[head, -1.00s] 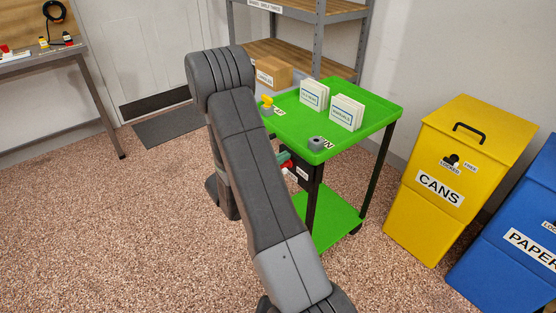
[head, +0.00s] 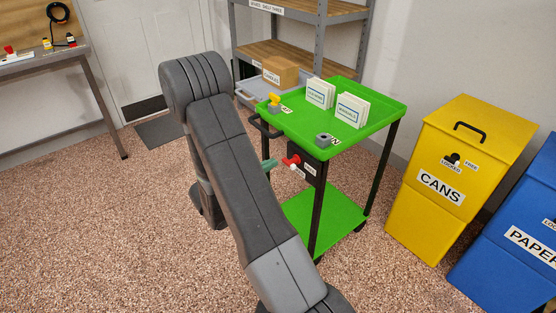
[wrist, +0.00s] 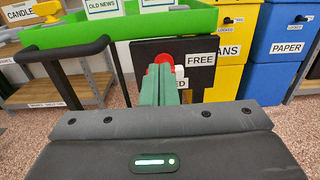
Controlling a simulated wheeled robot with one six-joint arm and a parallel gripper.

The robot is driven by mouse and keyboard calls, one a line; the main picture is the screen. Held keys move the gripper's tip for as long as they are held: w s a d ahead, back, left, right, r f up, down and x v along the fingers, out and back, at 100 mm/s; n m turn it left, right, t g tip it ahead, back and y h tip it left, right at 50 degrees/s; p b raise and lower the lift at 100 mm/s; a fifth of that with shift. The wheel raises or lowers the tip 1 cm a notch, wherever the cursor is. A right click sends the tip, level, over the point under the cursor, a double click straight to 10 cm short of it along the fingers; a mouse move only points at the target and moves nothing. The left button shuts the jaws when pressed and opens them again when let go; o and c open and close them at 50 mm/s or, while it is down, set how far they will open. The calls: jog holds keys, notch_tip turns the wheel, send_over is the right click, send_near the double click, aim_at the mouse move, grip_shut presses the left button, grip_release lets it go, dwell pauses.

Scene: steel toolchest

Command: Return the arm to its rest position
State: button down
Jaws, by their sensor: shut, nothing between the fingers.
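My arm (head: 235,170) reaches up and left across the head view. My gripper's green fingers (wrist: 160,85) stand shut and empty in the middle of the wrist view. A green fingertip (head: 270,164) shows just past the arm in the head view, left of a red knob (head: 291,160) on the cart's dark side panel. In the wrist view the knob (wrist: 163,58) shows behind the fingertips, partly hidden by them, beside a label reading FREE (wrist: 201,59). The fingertips look apart from the knob in the head view.
A green cart (head: 375,125) with a black handle (head: 262,127) stands close right of the arm. Yellow (head: 425,225) and blue (head: 500,265) bins are at the right, a workbench (head: 40,65) at the far left. Speckled floor is open at left and front.

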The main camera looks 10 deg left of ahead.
aim_at(297, 150)
jog(key=v, duration=0.6)
jog(key=shift+s, duration=0.15)
jog(key=x, duration=1.4)
jog(key=shift+a, duration=0.25)
jog(key=shift+s, duration=0.15)
